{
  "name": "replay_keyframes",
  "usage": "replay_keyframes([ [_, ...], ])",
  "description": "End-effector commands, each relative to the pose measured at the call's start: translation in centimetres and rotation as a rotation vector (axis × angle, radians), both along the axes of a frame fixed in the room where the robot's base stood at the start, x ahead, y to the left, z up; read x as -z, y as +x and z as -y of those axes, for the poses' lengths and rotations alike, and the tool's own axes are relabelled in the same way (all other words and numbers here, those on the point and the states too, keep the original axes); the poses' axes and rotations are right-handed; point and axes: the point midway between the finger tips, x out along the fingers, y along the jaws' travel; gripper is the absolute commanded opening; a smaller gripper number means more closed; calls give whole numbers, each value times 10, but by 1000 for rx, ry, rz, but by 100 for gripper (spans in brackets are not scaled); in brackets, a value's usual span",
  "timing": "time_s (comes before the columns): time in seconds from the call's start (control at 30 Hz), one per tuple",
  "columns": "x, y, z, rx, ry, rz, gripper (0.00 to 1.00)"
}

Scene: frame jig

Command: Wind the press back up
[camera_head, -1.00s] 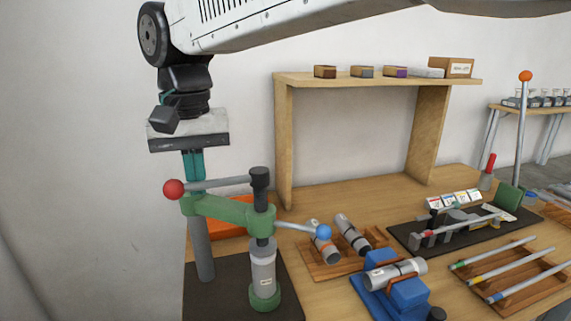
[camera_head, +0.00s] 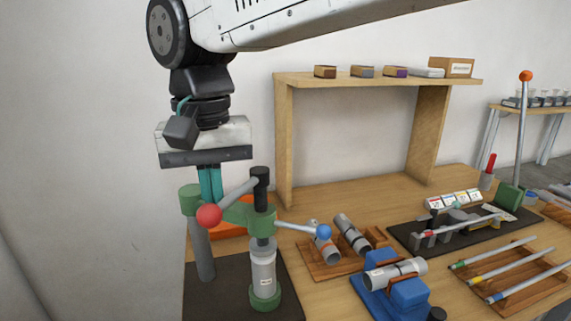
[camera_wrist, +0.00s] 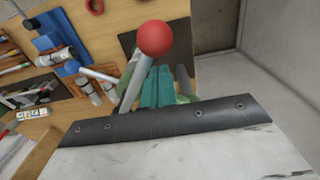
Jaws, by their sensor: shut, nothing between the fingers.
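The press stands at the left of the bench, with a grey post (camera_head: 201,250), a green arm (camera_head: 238,215) and a dark screw head (camera_head: 261,190). Its crossbar has a red ball (camera_head: 209,215) toward the camera and a blue ball (camera_head: 323,231) on the right. A grey cylinder (camera_head: 263,272) stands under the screw in a green base cup. My gripper (camera_head: 211,193) points down with its teal fingers shut and empty, just behind the red-ball bar. Contact cannot be told. The wrist view shows the red ball (camera_wrist: 155,38) in front of the fingers (camera_wrist: 157,88).
A wooden rack (camera_head: 318,262) with grey cylinders and a blue vise (camera_head: 404,294) holding another stand right of the press. A wooden shelf (camera_head: 360,80) rises behind.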

Motion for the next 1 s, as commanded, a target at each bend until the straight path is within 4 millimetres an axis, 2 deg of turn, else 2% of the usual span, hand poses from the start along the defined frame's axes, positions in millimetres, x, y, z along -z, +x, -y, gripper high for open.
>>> replay_keyframes([
  [0.1, 0, -9, 11, 0, 0, -1, 0],
  [0.47, 0, -11, 15, 0, 0, 0, 0],
  [0.73, -1, -20, 51, 2, 0, 0, 0],
  [1.0, 0, -21, 53, 0, -1, -1, 0],
])
